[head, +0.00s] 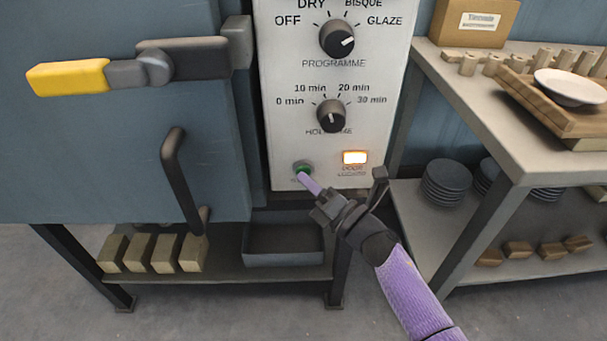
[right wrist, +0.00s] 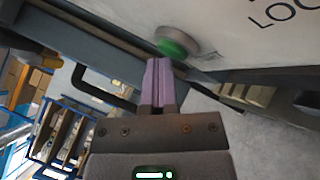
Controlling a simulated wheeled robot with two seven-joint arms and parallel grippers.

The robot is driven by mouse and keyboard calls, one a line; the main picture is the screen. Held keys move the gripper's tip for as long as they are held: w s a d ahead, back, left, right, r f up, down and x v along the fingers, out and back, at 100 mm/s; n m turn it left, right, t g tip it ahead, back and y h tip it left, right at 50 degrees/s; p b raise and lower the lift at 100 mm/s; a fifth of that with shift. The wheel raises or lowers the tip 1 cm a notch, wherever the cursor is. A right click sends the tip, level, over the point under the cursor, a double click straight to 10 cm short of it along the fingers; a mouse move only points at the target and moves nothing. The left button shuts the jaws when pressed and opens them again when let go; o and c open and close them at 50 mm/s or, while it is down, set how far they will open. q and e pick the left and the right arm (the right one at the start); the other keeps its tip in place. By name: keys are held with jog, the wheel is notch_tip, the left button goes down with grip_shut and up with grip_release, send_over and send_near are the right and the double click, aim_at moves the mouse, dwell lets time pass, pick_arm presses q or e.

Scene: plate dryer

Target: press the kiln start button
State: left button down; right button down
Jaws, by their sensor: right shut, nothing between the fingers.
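The green start button (head: 302,168) sits low on the white kiln control panel (head: 285,105), left of a lit orange lamp (head: 355,157). My right gripper (head: 307,181) is shut and empty, its purple fingertips at the button's lower edge in the head view. In the right wrist view the shut fingers (right wrist: 160,65) point at the green button (right wrist: 172,48), with the tips just below it. I cannot tell whether they touch it. The label under the button is partly hidden. My left gripper is not in view.
The programme knob (head: 337,39) and hold time knob (head: 331,116) are above the button. The kiln door's yellow-ended latch (head: 67,77) and black handle (head: 177,175) are to the left. A shelf rack (head: 450,95) with plates stands right. A dark tray (head: 285,258) lies below.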

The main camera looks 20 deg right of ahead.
jog(key=shift+s+a+p, duration=0.25)
jog(key=shift+s+p, duration=0.2)
jog(key=shift+s, duration=0.4)
jog(key=s+p, duration=0.1)
jog(key=s, duration=0.1)
jog(key=s+a+p, duration=0.1)
jog(key=s, duration=0.2)
jog(key=shift+a, duration=0.2)
jog(key=shift+w, duration=0.1)
dwell(0.4)
